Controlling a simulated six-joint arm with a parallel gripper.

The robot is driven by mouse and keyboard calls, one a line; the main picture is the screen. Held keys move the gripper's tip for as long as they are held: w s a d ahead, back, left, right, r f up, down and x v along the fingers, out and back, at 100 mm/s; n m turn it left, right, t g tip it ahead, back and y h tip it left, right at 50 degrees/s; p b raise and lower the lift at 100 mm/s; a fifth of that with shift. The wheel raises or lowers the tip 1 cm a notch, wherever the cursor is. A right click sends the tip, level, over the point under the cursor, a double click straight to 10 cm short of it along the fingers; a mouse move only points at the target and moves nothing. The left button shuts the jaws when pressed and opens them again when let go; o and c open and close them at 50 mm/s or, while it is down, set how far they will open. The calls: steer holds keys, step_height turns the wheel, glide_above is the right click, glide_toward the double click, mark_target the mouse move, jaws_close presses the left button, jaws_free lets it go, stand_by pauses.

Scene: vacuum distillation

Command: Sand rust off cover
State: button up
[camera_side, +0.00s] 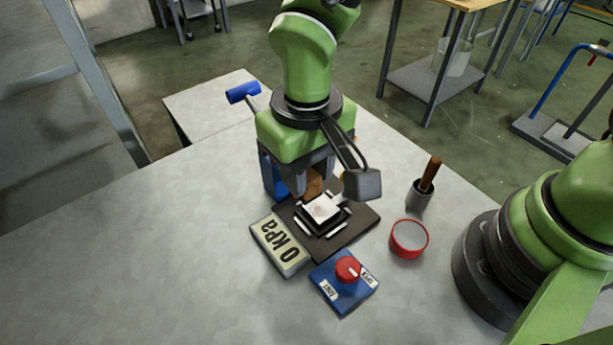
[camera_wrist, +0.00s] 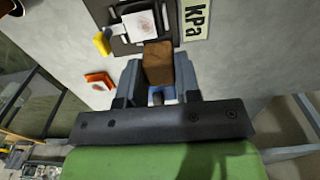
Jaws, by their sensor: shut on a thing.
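My gripper (camera_side: 313,178) is shut on a brown block (camera_wrist: 158,62), which I take to be the sander. The block also shows in the side view (camera_side: 314,186), just behind the cover. I cannot tell whether block and cover touch. The gripper's fingers partly hide the block in the side view.
A kPa display (camera_side: 280,245) lies left of the base plate. A blue box with a red knob (camera_side: 347,268) is in front. A red-rimmed round dish (camera_side: 408,239) and a grey cup with a wooden handle (camera_side: 419,196) are right. An orange piece (camera_wrist: 99,80) lies nearby.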

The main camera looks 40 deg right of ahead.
steer(key=shift+r, duration=1.55)
steer(key=w+d+f, duration=0.1)
steer(key=w+d, duration=0.1)
steer(key=d, duration=0.7)
steer(key=w+d+f, duration=0.2)
steer(key=d, duration=0.7)
steer(key=f, duration=0.4)
steer(key=shift+s+d+f, duration=0.2)
steer(key=shift+s+f, duration=0.05)
steer(key=shift+f, duration=2.5)
steer(key=shift+f, duration=0.1)
